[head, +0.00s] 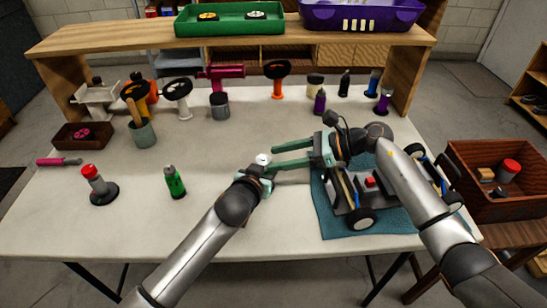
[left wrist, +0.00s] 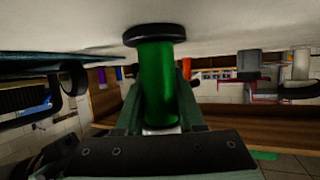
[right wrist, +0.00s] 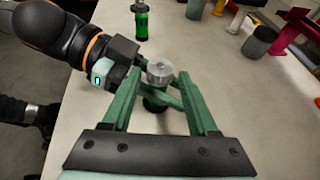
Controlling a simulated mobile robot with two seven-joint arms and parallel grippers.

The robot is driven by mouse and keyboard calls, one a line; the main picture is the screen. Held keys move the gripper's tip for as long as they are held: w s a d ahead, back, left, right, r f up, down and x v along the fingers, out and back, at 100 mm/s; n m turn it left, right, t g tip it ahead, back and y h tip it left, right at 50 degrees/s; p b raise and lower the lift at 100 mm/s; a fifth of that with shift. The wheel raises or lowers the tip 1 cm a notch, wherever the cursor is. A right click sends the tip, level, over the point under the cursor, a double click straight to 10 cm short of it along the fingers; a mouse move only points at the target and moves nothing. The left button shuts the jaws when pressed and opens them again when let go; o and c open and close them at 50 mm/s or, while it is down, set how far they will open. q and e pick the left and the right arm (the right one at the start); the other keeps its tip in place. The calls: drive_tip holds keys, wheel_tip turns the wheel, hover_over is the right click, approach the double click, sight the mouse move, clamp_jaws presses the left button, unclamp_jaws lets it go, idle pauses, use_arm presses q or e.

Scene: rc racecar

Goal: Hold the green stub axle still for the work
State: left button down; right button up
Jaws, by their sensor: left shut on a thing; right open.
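The green stub axle (left wrist: 157,85) is a green cylinder with a black flange at one end, seen upside down in the left wrist view. Its silver top shows in the head view (head: 263,158) and in the right wrist view (right wrist: 160,70). My left gripper (head: 259,174) is shut on it, with a finger on each side of the green body. The flange is close to the white tabletop; I cannot tell if it touches. My right gripper (head: 275,158) is open, its two long green fingers reaching to either side of the silver top from the right.
The RC car (head: 365,190) sits on a teal mat (head: 345,228) under my right arm. A green bottle (head: 175,182) and a red-topped part (head: 97,185) stand to the left. Several coloured parts line the back. The table's front left is clear.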

drive_tip(key=shift+x, duration=1)
clamp_jaws()
